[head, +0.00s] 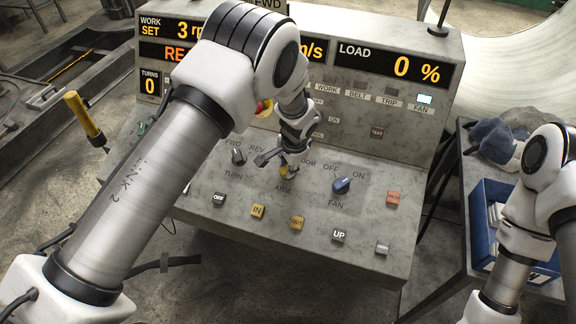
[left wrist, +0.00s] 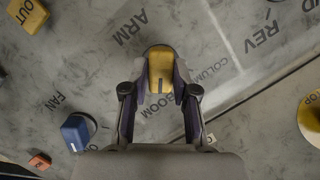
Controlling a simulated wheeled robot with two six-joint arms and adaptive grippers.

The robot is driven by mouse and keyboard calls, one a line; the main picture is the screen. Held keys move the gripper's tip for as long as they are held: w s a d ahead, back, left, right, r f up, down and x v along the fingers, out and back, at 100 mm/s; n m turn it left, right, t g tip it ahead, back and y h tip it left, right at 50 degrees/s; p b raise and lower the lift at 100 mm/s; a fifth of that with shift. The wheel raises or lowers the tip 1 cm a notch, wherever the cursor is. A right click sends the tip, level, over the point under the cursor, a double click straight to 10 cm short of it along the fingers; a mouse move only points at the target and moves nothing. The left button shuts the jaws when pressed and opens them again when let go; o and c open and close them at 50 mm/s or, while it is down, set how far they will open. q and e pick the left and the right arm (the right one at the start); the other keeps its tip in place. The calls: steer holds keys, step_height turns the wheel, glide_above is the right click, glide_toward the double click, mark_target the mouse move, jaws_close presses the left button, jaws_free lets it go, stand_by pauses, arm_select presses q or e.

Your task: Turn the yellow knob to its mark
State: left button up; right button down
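The yellow knob (head: 285,172) sits on the sloped grey panel, above the ARM label and mostly hidden by my left gripper (head: 287,163). In the left wrist view the yellow knob (left wrist: 160,66) stands between the two finger pads of my left gripper (left wrist: 161,78), which appear to touch its sides. A short dark line on the knob lies at its lower end in that view, toward the BOOM label. The COLUMN label (left wrist: 227,72) is to its right. My right gripper is outside the frames; only the right arm shows.
A blue FAN knob (head: 342,185) is right of the yellow knob, and a dark TURN knob (head: 238,156) is left. Several push buttons line the lower panel, including the yellow IN button (head: 258,211). A blue bin (head: 481,230) stands on the right table.

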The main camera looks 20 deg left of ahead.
arm_select(q)
steer(key=shift+f, duration=0.15)
jaws_close()
steer(key=shift+f+n, duration=0.1)
steer(key=shift+n, duration=0.6)
steer(key=n+h, duration=0.1)
steer(key=n, duration=0.2)
steer(key=n+g+h+b, duration=0.1)
steer(key=n, duration=0.2)
steer(key=shift+a, duration=0.15)
steer(key=n+h+b, duration=0.1)
steer(key=n, duration=0.3)
steer(key=shift+a+n, duration=0.1)
steer(key=shift+n, duration=0.2)
steer(key=shift+n+t+h+b, duration=0.3)
steer(key=shift+n+h+b, duration=0.2)
steer(key=shift+n, duration=1.1)
